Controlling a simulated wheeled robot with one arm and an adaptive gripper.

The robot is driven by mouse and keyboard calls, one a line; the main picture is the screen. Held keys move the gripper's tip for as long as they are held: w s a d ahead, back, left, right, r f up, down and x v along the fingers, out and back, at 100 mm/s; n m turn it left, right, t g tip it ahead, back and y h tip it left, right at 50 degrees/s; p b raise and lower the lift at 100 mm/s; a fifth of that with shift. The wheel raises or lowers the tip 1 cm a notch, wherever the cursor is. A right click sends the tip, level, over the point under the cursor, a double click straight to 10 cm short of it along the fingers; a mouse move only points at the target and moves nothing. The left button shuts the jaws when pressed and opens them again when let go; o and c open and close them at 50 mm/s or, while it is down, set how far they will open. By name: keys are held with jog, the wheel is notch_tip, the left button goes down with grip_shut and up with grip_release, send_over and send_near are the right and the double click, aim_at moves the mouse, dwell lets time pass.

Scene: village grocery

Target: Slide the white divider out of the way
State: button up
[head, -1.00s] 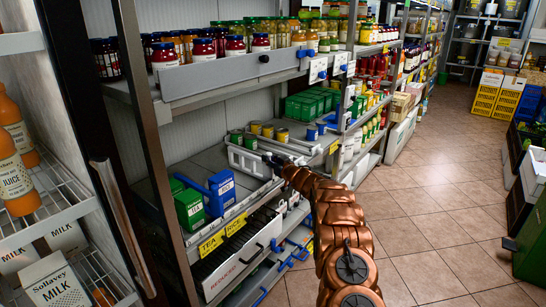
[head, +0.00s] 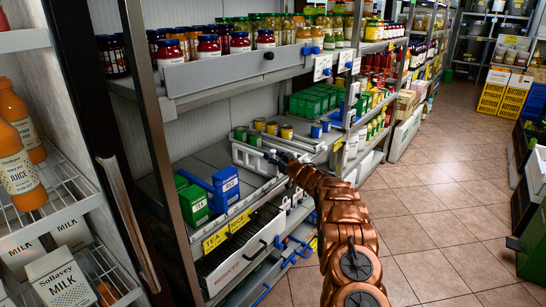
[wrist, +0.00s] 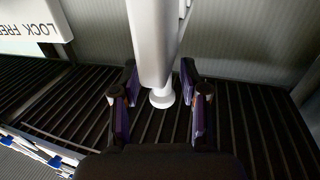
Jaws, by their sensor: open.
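The white divider (head: 255,159) stands on the middle shelf, left of a row of cans. In the wrist view a long white bar (wrist: 155,45), which looks like part of it, runs down between my fingers and ends in a round white knob (wrist: 162,97). I see gaps beside the knob, and no clear contact. In the head view my gripper (head: 277,156) is small and partly hidden by my arm at the shelf's front.
Green and blue boxes (head: 225,188) stand on the shelf left of the divider. Cans (head: 272,128) stand behind and to the right. An upper shelf with jars and a grey front rail (head: 235,72) hangs above. A white panel reading LOCK FREE (wrist: 35,20) is nearby. The aisle floor is clear.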

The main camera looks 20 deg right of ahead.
jog(key=shift+s, duration=0.15)
jog(key=shift+v, duration=0.9)
jog(key=shift+s+d, duration=0.15)
jog(key=shift+s, duration=0.15)
jog(key=v, duration=0.9)
jog(key=shift+s, duration=0.15)
